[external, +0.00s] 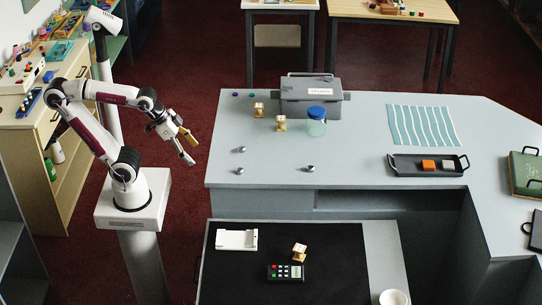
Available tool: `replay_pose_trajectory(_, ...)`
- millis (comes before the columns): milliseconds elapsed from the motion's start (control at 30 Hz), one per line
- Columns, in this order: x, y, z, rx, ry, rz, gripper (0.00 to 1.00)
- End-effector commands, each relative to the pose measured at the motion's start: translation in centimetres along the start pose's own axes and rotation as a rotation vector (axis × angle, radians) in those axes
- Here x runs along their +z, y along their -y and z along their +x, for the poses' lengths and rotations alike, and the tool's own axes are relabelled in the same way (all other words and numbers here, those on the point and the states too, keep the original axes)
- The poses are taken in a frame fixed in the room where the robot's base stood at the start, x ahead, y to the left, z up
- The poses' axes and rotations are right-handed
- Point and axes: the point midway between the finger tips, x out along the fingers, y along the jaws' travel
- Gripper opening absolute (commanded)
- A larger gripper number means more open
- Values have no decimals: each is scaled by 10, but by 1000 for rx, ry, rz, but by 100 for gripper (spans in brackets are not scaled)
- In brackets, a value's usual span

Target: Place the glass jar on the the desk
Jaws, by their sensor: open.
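The glass jar (316,127) is pale and see-through with a blue lid (317,112). It stands upright on the light grey counter (350,158), just in front of a grey metal box. My gripper (189,148) is at the upper left, off the counter's left edge and well apart from the jar. Its fingers are spread, and nothing shows between them. A lower desk with a dark top (335,258) is at the front; I cannot tell whether it is the desk meant.
The grey box (310,97) stands behind the jar. Gold-coloured blocks (281,123) and small metal knobs (310,169) are nearby. A black tray (427,166) and striped cloth (424,126) lie to the right. The dark top holds a keypad (285,272), white holder (237,240) and gold block (299,252).

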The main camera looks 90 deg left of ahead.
Motion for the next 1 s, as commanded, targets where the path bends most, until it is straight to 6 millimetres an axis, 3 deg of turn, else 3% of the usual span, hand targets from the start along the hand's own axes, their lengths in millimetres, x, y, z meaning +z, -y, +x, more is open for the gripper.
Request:
replay_pose_trajectory(567, -151, 43, 51, -60, -254, -89, 72)
replay_pose_trajectory(1000, -249, 100, 96, -132, -454, -147, 72)
